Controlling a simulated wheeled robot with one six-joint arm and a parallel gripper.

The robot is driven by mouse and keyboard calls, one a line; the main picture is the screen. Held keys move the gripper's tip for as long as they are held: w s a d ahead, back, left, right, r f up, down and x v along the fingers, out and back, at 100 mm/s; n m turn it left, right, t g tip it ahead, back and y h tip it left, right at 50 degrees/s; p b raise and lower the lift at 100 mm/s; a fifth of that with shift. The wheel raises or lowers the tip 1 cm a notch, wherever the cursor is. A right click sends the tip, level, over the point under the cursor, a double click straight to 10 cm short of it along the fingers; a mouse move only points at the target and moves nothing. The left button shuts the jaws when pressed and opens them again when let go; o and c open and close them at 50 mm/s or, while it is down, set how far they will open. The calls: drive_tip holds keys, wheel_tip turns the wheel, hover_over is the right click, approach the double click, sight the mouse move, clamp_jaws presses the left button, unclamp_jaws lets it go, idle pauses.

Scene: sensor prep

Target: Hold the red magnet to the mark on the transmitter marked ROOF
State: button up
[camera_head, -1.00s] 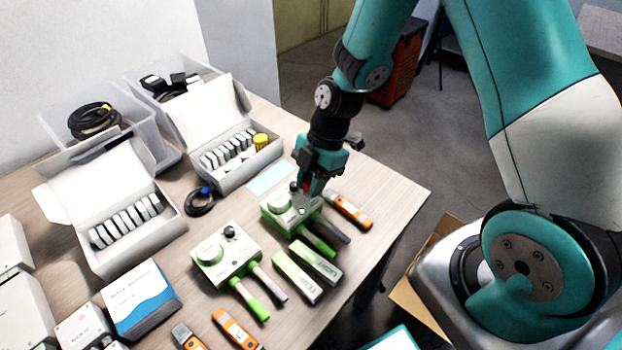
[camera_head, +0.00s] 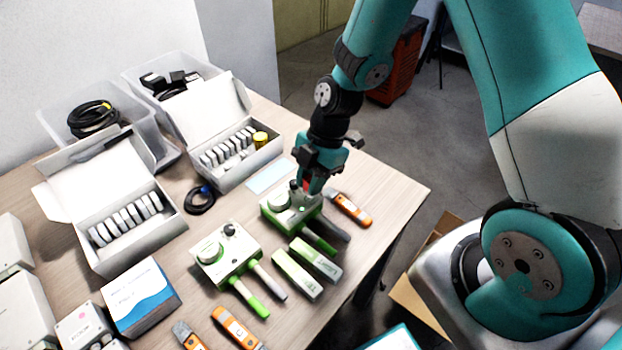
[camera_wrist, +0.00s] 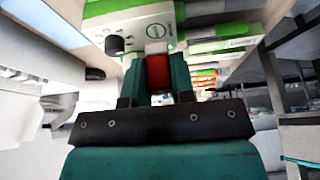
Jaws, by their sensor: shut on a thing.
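My gripper (camera_head: 304,186) is shut on the red magnet (camera_wrist: 157,72), which shows between its fingers in the wrist view. The magnet is at the top of a green-and-white transmitter (camera_head: 278,203) near the table's right edge. The transmitter also fills the top of the wrist view (camera_wrist: 137,28), with a black knob beside the magnet. I cannot tell whether the magnet touches it. A small green glow shows beside the magnet. The mark is not clearly seen, and I cannot read ROOF on the case. A second similar transmitter (camera_head: 240,262) stands to the left, clear of my gripper.
Two green-and-white blocks (camera_head: 296,275) lie in front of the held-at transmitter. An orange-and-grey tool (camera_head: 350,209) lies to its right. Open white boxes (camera_head: 110,190) with rows of white pieces stand at the left and back. A black cable coil (camera_head: 200,200) lies between them.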

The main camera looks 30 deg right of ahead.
drive_tip(key=shift+f+b, duration=0.55)
drive_tip(key=shift+f, duration=0.1)
idle(0.8)
drive_tip(key=shift+f, duration=0.25)
idle(2.5)
drive_tip(key=shift+r+p, duration=2.5)
drive_tip(key=shift+r, duration=1.1)
drive_tip(key=shift+f, duration=0.1)
